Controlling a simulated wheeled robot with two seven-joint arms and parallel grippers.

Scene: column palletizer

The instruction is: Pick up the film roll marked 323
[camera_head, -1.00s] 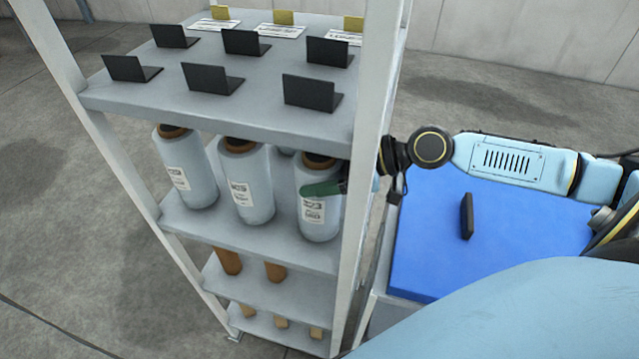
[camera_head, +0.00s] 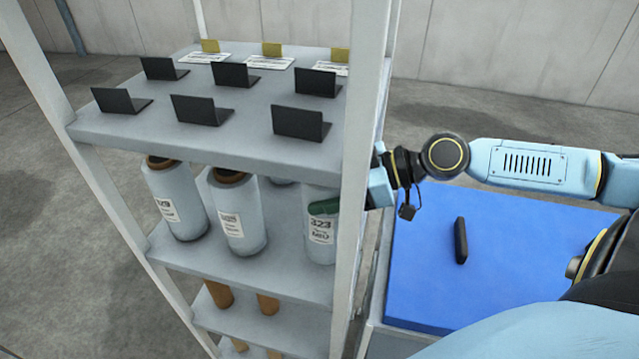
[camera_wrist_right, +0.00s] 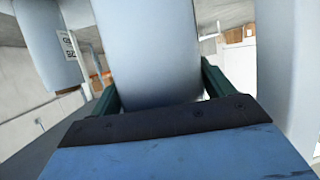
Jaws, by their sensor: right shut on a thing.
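The film roll marked 323 (camera_head: 321,248) is a pale blue upright cylinder with a white label, at the right end of the shelf's second level. A rack post hides part of its right side. My right gripper (camera_head: 325,207) reaches in past the post and is shut on this roll, with a green finger across its front. In the right wrist view the roll (camera_wrist_right: 150,50) stands between the two green fingers (camera_wrist_right: 162,88). I cannot tell whether its base is clear of the shelf. My left gripper is not in view.
Two more labelled rolls (camera_head: 174,200) (camera_head: 238,215) stand to the left on the same level (camera_head: 275,268), with another partly hidden behind. Black stands (camera_head: 300,122) fill the top shelf. A blue-topped table (camera_head: 510,250) holds a black object (camera_head: 460,240).

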